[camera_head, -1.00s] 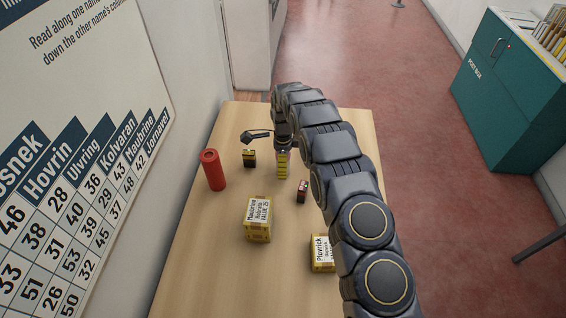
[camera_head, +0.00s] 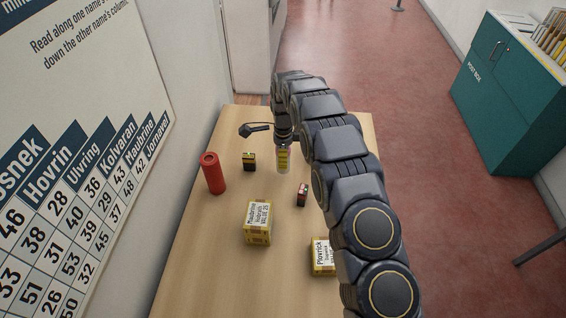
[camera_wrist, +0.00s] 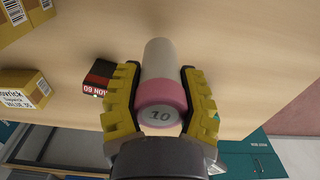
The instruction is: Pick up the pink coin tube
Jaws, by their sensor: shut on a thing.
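The pink coin tube (camera_wrist: 161,96) is in the wrist view, with a pink end marked "10" facing the camera and a pale grey-white body beyond it. My gripper (camera_wrist: 160,76) is shut on it, one yellow-padded finger on each side. In the head view, my gripper (camera_head: 283,156) is over the far middle of the table. The pale lower part of the tube (camera_head: 284,170) shows below the fingers. The rest of it is hidden by my gripper. I cannot tell exactly how far it is above the table.
A red cylinder (camera_head: 212,172) stands left. A small black-and-yellow item (camera_head: 249,161) and a small red-and-black item (camera_head: 302,195) are nearby. Yellow labelled boxes (camera_head: 257,222) (camera_head: 323,257) stand nearer. A dark device (camera_head: 255,130) lies behind. The wall borders the table's left.

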